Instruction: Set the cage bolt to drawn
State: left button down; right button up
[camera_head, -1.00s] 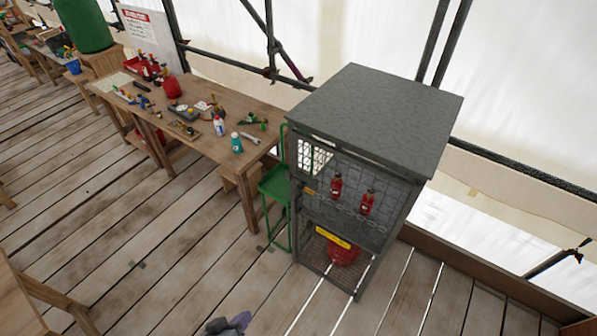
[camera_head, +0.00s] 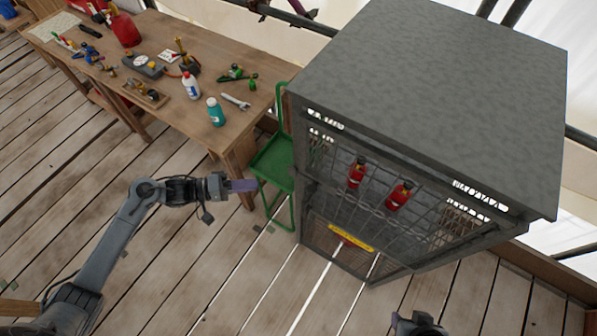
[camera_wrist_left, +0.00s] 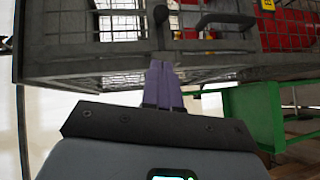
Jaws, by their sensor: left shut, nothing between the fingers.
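The grey mesh cage (camera_head: 440,70) stands at the right of the head view, its barred front towards me. My left gripper (camera_head: 243,185) is shut and empty, to the left of the cage front. In the left wrist view, its purple fingertips (camera_wrist_left: 162,68) point at the cage's grey frame (camera_wrist_left: 110,68); whether they touch it I cannot tell. A dark handle-shaped bar (camera_wrist_left: 225,20) and a small upright metal piece (camera_wrist_left: 161,14) show on the cage there. I cannot tell for sure which is the bolt, nor its setting.
Red bottles (camera_head: 357,172) stand behind the mesh. A yellow label (camera_head: 343,237) is low on the cage front. A green stool (camera_head: 274,165) stands between cage and workbench (camera_head: 185,112), which holds bottles and tools. The plank floor before the cage is clear.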

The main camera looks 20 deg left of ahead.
pick_arm(q)
jog(key=shift+w+r+m+b, duration=0.1)
jog(key=shift+w+m+b, duration=0.2)
jog(key=shift+w+b, duration=0.1)
pick_arm(e)
jog(key=shift+s+d+f, duration=0.55)
jog(key=shift+s+f, duration=0.2)
jog(key=shift+f, duration=0.15)
pick_arm(q)
jog(key=s+d+p+x, duration=0.1)
jog(key=s+x, duration=0.1)
jog(key=x, duration=1.1)
jog(key=shift+s+d+f, duration=0.2)
pick_arm(e)
jog(key=shift+w+r, duration=0.15)
jog(key=shift+r, duration=0.35)
